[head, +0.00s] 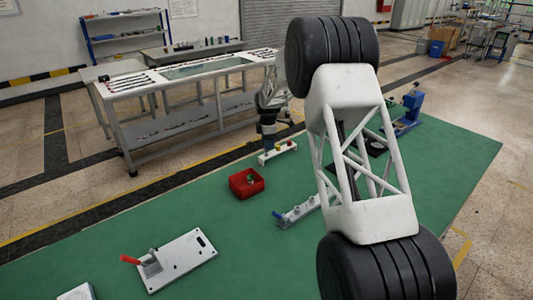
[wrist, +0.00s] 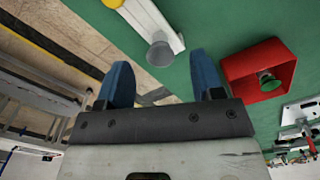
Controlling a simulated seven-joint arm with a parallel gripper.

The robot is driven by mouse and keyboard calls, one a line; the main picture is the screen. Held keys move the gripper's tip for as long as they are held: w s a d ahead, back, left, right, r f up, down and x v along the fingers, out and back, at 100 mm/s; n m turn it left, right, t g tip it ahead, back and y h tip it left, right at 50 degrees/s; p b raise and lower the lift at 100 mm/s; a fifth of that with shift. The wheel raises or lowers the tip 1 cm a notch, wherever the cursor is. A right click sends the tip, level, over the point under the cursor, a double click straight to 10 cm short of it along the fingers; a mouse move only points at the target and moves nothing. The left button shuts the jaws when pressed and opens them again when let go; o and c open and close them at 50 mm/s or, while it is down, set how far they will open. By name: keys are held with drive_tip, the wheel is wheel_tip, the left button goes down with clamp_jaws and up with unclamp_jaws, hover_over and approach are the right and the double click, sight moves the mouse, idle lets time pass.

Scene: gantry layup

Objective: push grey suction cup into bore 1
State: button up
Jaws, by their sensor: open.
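A grey suction cup (wrist: 160,54) shows in the wrist view at the near end of a white bar (wrist: 150,18). It lies just beyond the fingertips, in line with the gap between them. My gripper (wrist: 163,72) has its two blue fingers spread with nothing between them. In the head view, my gripper (head: 268,143) is over the left end of the white bar (head: 265,160) and hides part of it. The grey cup cannot be made out there. I cannot make out bore 1 in either view.
A yellow cup (wrist: 112,3) is farther along the bar. A red bin (head: 246,183) holding a green cup (wrist: 268,82) stands close by. A grey fixture (head: 300,212) and a white plate with a red-handled clamp (head: 180,262) are on the green mat (head: 100,245), with free room between.

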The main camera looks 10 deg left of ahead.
sight(267, 152)
drive_tip(key=shift+f, duration=0.1)
drive_tip(key=shift+a+f, duration=0.2)
drive_tip(key=shift+f, duration=2.3)
drive_tip(key=shift+c, duration=0.2)
drive_tip(key=c, duration=0.9)
drive_tip(key=shift+r, duration=0.1)
drive_tip(key=shift+r, duration=1.75)
drive_tip(key=s+d, duration=0.1)
drive_tip(key=s, duration=0.4)
drive_tip(key=s+d+r, duration=0.1)
drive_tip(key=s+d, duration=0.1)
drive_tip(key=s, duration=0.3)
drive_tip(key=s+d, duration=0.1)
drive_tip(key=s, duration=0.4)
drive_tip(key=shift+s+d+r, duration=0.2)
drive_tip(key=shift+s+d, duration=0.05)
